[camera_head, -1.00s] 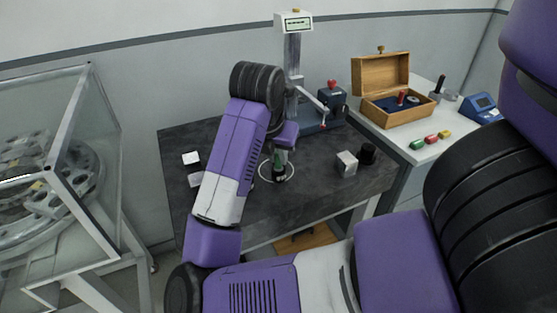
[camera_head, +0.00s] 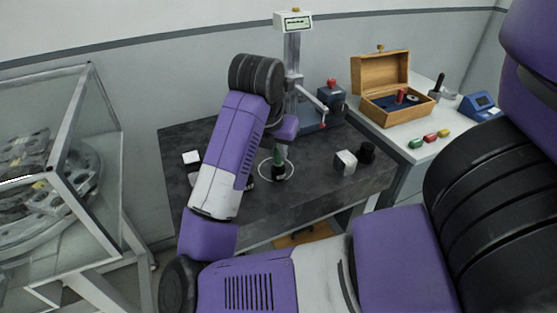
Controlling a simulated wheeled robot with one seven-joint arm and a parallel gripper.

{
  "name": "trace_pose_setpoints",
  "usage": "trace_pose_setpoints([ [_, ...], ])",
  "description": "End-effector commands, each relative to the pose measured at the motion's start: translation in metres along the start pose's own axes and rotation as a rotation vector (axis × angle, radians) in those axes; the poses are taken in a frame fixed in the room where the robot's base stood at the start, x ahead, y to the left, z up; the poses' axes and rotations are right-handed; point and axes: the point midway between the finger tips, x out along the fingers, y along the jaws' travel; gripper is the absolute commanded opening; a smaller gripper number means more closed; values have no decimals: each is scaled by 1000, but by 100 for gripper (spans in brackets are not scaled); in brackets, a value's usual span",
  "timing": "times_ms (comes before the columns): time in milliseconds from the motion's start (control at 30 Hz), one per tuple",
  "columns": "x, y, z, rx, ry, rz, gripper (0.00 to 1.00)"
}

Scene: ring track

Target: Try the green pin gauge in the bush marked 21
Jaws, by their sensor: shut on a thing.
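My gripper (camera_head: 281,148) is shut on the green pin gauge (camera_head: 278,159), just right of my forearm. The gauge points down, and its lower end meets a small dark bush (camera_head: 279,173) in the picture. I cannot tell whether its tip is inside the bush or just above it. This bush stands inside a white ring marked on the dark table (camera_head: 315,195). Another black bush (camera_head: 367,152) stands at the right, beside a pale metal block (camera_head: 345,162). No number can be read on either bush.
A gauge stand (camera_head: 293,60) with a display stands behind. An open wooden box (camera_head: 383,105), several coloured pieces (camera_head: 430,138) and a blue device (camera_head: 480,107) are on the right bench. A white block (camera_head: 191,158) lies left. A glass case (camera_head: 60,170) stands far left.

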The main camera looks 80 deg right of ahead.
Motion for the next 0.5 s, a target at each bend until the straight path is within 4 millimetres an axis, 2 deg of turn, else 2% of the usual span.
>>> trace_pose_setpoints([
  [500,-14,0,6,1,0,1,0],
])
